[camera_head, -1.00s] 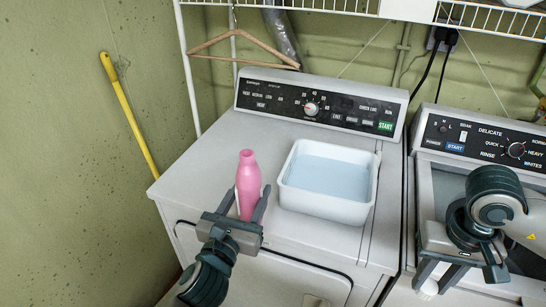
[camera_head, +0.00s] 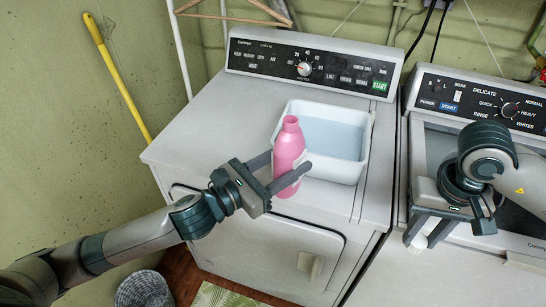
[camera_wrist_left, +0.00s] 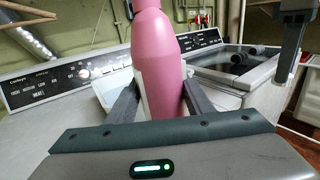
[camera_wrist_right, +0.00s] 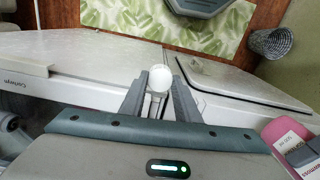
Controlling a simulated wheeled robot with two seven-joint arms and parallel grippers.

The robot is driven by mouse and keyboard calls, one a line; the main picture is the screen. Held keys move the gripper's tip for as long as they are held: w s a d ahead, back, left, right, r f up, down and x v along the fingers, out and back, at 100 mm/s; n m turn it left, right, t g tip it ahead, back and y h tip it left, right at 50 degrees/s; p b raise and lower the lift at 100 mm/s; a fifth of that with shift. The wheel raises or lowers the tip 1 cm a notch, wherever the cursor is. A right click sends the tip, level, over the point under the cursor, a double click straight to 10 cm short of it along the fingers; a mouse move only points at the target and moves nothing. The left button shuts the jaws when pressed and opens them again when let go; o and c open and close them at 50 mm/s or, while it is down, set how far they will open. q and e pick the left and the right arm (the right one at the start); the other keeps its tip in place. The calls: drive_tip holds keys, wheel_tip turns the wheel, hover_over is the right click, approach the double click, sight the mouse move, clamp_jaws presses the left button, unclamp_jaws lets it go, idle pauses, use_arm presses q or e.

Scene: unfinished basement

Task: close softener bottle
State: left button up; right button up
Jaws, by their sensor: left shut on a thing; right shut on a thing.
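The pink softener bottle (camera_head: 288,152) is upright, in front of the white tub at the dryer's front part. I cannot tell whether its base touches the dryer. My left gripper (camera_head: 291,161) is shut around its body from the left; the bottle also fills the middle of the left wrist view (camera_wrist_left: 160,65). Its top shows no cap in the head view. My right gripper (camera_head: 427,238) is shut on a small white round cap (camera_wrist_right: 160,78), well to the right of the bottle, over the washer's front. The bottle's lower part also shows at the right wrist view's edge (camera_wrist_right: 285,130).
A white tub (camera_head: 340,172) with pale blue contents stands on the dryer (camera_head: 215,125) just behind the bottle. The washer (camera_head: 480,95) is at right. The dryer's top left is clear.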

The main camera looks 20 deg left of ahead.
use_arm(q)
drive_tip(key=shift+d+r+m+g+h, duration=0.1)
drive_tip(key=shift+d+m+g+h, duration=0.75)
drive_tip(key=shift+d+g, duration=0.3)
drive_tip(key=shift+d+r+m+g+h, duration=0.1)
drive_tip(key=shift+d+m+g+h, duration=0.8)
drive_tip(key=shift+d, duration=0.45)
drive_tip(key=shift+d+m+g+h, duration=0.85)
drive_tip(key=shift+d+g, duration=0.2)
drive_tip(key=shift+d, duration=0.2)
use_arm(e)
drive_tip(key=w+a+r+m, duration=0.2)
drive_tip(key=w+a+r, duration=0.2)
drive_tip(key=a+r, duration=0.7)
drive_tip(key=w+a+r+m, duration=0.2)
drive_tip(key=w+a+r, duration=0.3)
drive_tip(key=a+r, duration=0.6)
wheel_tip(320, 180, up, 4)
drive_tip(key=shift+w+a+f+m, duration=0.1)
drive_tip(key=shift+w+a+m, duration=0.05)
drive_tip(key=shift+a+m, duration=0.15)
drive_tip(key=shift+f, duration=0.2)
drive_tip(key=shift+f, duration=1.85)
